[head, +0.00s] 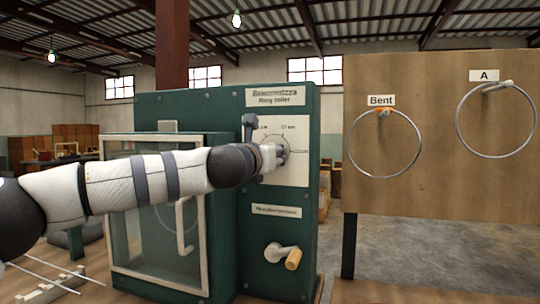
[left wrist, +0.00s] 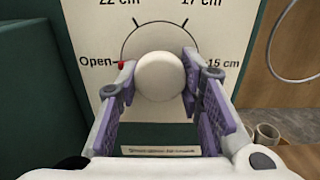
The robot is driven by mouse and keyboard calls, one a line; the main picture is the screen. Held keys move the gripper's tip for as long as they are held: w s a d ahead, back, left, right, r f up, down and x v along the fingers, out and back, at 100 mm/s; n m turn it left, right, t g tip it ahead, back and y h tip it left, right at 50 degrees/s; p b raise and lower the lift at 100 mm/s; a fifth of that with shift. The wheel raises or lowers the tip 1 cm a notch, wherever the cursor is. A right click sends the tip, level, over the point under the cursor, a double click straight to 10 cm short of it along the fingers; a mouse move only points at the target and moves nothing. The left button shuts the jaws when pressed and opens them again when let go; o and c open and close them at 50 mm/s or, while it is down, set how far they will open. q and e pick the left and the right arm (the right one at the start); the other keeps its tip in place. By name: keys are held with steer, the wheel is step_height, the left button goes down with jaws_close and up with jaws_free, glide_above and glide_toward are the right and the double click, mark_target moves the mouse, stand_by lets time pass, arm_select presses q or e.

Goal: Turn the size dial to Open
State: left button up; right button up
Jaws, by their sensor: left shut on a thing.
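The size dial is a round pale knob (left wrist: 160,76) on a white plate (head: 290,172) of the green ring roller (head: 225,115). In the left wrist view, the plate's scale reads Open, 22 cm, 17 cm and 15 cm. A red pointer tip (left wrist: 121,65) shows at the knob's left, beside the Open label (left wrist: 97,62). My left gripper (left wrist: 158,80) is shut on the knob, one finger on each side. In the head view, my left gripper (head: 270,157) reaches the plate and hides part of the dial. My right gripper is not in view.
A glass-fronted door (head: 150,255) with a white handle is left of the dial. A crank with a wooden grip (head: 293,259) sticks out below it. A wooden board (head: 430,185) at the right holds a ring labelled Bent (head: 385,177) and a ring labelled A (head: 497,156).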

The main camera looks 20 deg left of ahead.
arm_select(q)
steer(key=shift+r, duration=0.3)
steer(key=o, duration=1)
steer(key=shift+o, duration=0.7)
steer(key=shift+f, duration=0.15)
steer(key=s, duration=1.2)
steer(key=shift+a, duration=0.25)
